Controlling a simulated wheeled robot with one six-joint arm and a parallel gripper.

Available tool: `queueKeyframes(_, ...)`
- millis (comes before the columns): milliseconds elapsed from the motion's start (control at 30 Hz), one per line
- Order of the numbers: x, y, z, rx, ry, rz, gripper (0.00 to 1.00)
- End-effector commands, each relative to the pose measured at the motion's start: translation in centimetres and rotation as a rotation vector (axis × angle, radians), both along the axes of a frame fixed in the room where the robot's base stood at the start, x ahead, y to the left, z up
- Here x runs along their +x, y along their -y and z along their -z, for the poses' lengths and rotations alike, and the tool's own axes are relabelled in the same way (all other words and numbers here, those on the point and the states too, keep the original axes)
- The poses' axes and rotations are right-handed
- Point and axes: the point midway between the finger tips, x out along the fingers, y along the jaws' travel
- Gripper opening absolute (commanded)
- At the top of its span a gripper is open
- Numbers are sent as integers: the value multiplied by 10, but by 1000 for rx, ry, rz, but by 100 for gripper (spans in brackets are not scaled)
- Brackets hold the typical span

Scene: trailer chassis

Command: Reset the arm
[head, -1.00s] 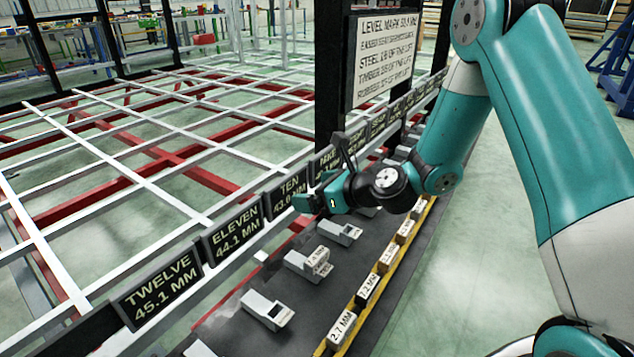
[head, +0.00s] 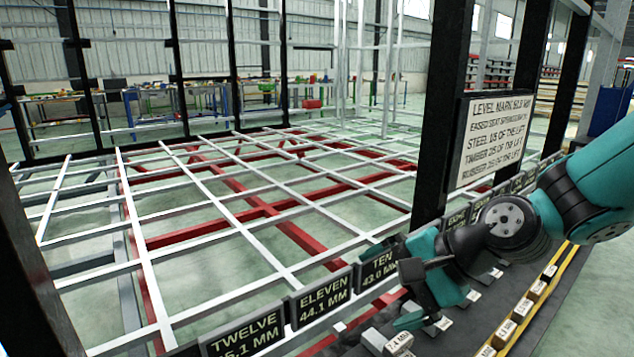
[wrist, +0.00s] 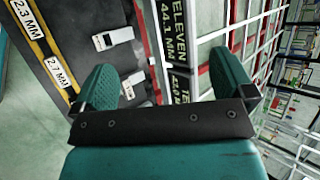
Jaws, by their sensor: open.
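My gripper (head: 398,285) is at the lower right of the head view, beside the plates marked TEN (head: 379,276) and ELEVEN (head: 322,302). In the wrist view my gripper (wrist: 180,85) shows two teal fingers spread wide with nothing between them. Past the fingers lie the ELEVEN plate (wrist: 178,35) and the dark shelf with a grey block (wrist: 112,38) on it. My teal arm reaches in from the right edge of the head view.
A white steel grid (head: 215,225) over red beams fills the left and middle. A black post (head: 440,120) carries a sign (head: 490,138). A yellow rail (head: 545,290) holds marked blocks such as 2.7 MM (wrist: 57,72). Another black post (head: 30,270) stands at the left.

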Motion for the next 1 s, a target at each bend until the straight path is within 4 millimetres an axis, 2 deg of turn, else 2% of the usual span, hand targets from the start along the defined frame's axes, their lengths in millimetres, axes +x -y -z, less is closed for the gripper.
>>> queueKeyframes(33,-25,-3,-11,-97,88,-166,100)
queueKeyframes(200,-94,7,-28,-350,294,-652,100)
queueKeyframes(467,-171,38,-42,-557,487,-1224,100)
queueKeyframes(533,-171,39,-68,-558,484,-1237,100)
queueKeyframes(767,-170,39,-127,-555,481,-1232,100)
queueKeyframes(1000,-169,39,-210,-555,482,-1230,100)
